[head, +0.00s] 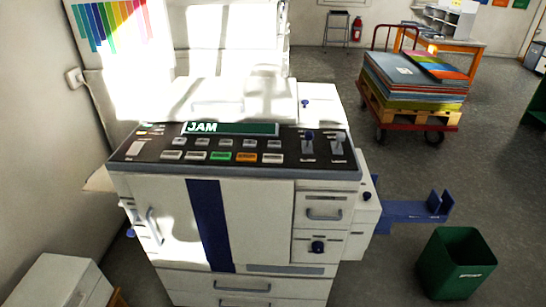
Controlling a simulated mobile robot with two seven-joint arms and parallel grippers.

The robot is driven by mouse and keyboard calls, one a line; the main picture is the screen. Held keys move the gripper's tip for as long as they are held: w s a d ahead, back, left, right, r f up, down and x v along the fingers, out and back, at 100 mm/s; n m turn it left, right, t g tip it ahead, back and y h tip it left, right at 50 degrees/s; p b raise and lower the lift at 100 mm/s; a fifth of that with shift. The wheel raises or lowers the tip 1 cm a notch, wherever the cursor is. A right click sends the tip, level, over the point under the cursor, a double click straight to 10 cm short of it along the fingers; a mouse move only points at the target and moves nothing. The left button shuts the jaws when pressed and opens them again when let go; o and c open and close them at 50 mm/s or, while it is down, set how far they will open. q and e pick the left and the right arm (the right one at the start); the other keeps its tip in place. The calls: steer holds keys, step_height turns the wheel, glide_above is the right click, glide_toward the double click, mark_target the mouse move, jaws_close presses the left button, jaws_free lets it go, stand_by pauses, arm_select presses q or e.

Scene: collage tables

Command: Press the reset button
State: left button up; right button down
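A large white copier-like machine (170,215) stands in front of me. Its dark sloped control panel (290,170) has a green display (230,128) reading "JAM". Below the display are two rows of small buttons, among them a green button (220,156) and an orange button (246,157); the others are pale. The labels are too small to read, so I cannot tell which button is reset. Neither of my grippers is in view.
A blue tray (410,213) sticks out at the machine's right, near a green bin (457,263). A cart of stacked sheets (415,85) stands behind on the right. A wall is close on the left, with a pale box (58,280) at lower left. Floor between bin and cart is clear.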

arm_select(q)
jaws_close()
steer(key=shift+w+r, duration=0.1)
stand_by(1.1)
